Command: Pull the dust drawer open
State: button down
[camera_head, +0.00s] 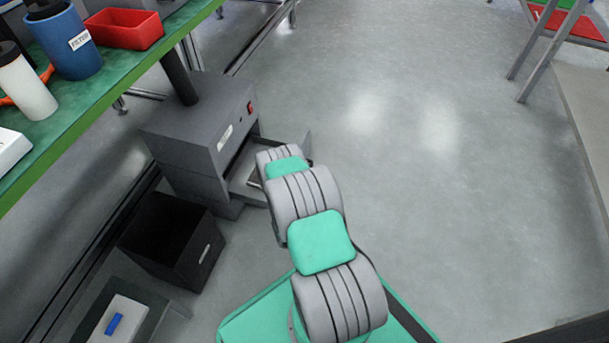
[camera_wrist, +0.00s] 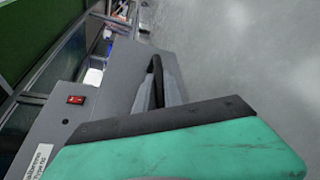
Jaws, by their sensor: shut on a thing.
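The dust drawer (camera_head: 241,184) belongs to a grey box-shaped unit (camera_head: 183,148) on the floor under the bench. The drawer stands partly out of the unit, and its inside shows beside my arm. In the wrist view, the drawer's grey front (camera_wrist: 124,68) has a dark handle (camera_wrist: 157,70). My gripper (camera_wrist: 158,92) is shut on this handle, with one finger on each side. The unit, with its red switch, shows at the left of the wrist view (camera_wrist: 62,112). In the head view, my arm hides the gripper and handle.
A black open bin (camera_head: 172,238) stands in front of the unit at the left. The green bench (camera_head: 95,110) carries a blue cup (camera_head: 65,42), a red tray (camera_head: 124,28) and a white bottle (camera_head: 25,88). The floor to the right (camera_head: 430,150) is clear.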

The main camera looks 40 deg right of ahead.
jog(key=shift+s+d, duration=0.15)
jog(key=shift+s, duration=0.05)
jog(key=c, duration=1.5)
grip_release()
jog(key=shift+o, duration=0.2)
